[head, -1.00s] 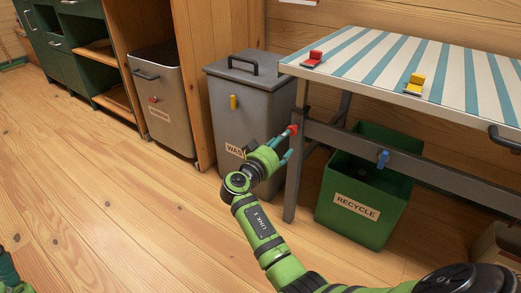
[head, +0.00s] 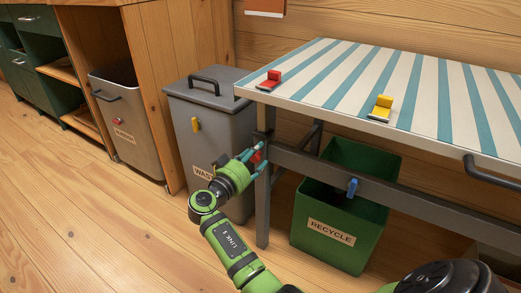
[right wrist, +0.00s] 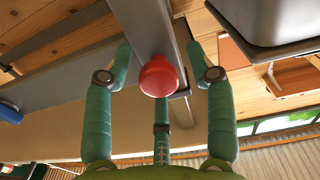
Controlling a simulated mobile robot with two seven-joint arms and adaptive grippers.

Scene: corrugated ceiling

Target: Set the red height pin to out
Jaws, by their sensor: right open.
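The red height pin (head: 257,156) is a round red knob on the grey front of the table frame, at the near left leg. In the head view my right gripper (head: 252,154) is at it, its green fingers partly covering it. In the right wrist view the red knob (right wrist: 158,76) lies between the spread fingers of my right gripper (right wrist: 161,64), against a grey bar. The fingers stand open around it, with gaps at the left and right; contact with the lower finger cannot be told. My left gripper is not in view.
The striped table (head: 345,75) bears a red item (head: 269,81) and a yellow item (head: 381,108). A grey waste bin (head: 226,125) stands left of the leg. A green recycle bin (head: 330,236) is under the table, near a blue knob (head: 352,187). Floor is clear at the left.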

